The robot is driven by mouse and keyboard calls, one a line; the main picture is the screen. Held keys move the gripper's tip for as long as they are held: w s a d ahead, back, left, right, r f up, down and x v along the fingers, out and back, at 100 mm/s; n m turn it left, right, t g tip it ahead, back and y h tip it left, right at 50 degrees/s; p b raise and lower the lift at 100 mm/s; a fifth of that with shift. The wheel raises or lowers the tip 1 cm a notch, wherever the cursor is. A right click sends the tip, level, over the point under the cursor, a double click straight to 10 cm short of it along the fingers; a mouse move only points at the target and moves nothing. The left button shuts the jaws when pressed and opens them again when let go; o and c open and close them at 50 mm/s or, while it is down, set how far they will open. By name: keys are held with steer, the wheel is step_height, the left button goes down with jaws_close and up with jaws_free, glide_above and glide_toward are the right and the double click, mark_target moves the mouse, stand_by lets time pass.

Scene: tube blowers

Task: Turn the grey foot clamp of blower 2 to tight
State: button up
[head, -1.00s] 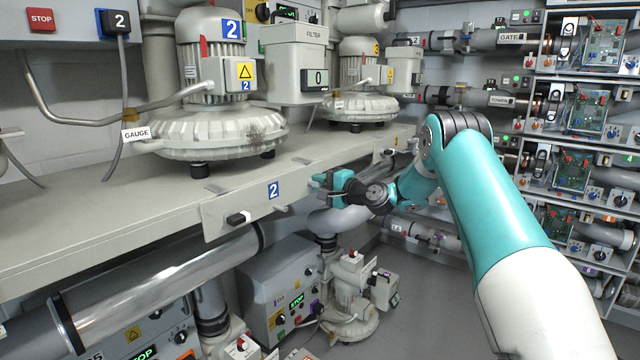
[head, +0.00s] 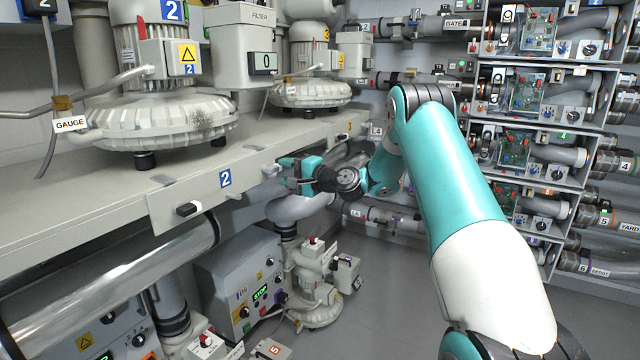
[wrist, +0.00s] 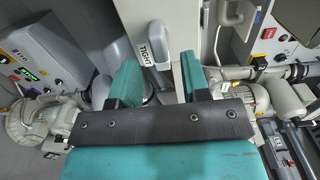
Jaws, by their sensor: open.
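The front rail under blower 2 (head: 160,120) carries a plate with a blue 2 label (head: 225,178). A grey clamp lever (head: 271,170) shows on the rail's front right beside my gripper. In the wrist view a grey lever (wrist: 157,35) stands ahead of the gap between my fingers, near a white TIGHT label (wrist: 152,57). My gripper (wrist: 157,78) is open, with two teal fingers spread apart and nothing held. In the head view my gripper (head: 285,171) is at the rail's front face, right of the 2 label. Whether a finger touches the lever cannot be told.
A black-tipped lever (head: 188,209) sticks out at the plate's left. A shiny pipe (head: 120,275) runs below the rail. A grey control box (head: 240,285) and a small blower (head: 318,290) stand below. The floor (head: 400,270) at right is clear.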

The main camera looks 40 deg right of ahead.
steer(key=b+v, duration=0.3)
steer(key=v, duration=1)
steer(key=shift+s, duration=0.15)
steer(key=s+a+n+g+y, duration=0.25)
steer(key=a+n+g, duration=0.3)
steer(key=a, duration=0.75)
steer(key=s+a+n+g+y, duration=0.1)
steer(key=s+a+n+g, duration=0.4)
steer(key=a, duration=0.9)
steer(key=s+a+n+g+h, duration=0.2)
steer(key=s+a+n+g, duration=0.1)
steer(key=s+a+n, duration=0.4)
steer(key=s+a+f+n+g+h, duration=0.1)
steer(key=s+f+n+g+h, duration=0.1)
steer(key=s, duration=1.3)
steer(key=shift+s+a+n+g+h, duration=0.4)
steer(key=shift+n+g+h, duration=0.35)
steer(key=shift+n, duration=0.2)
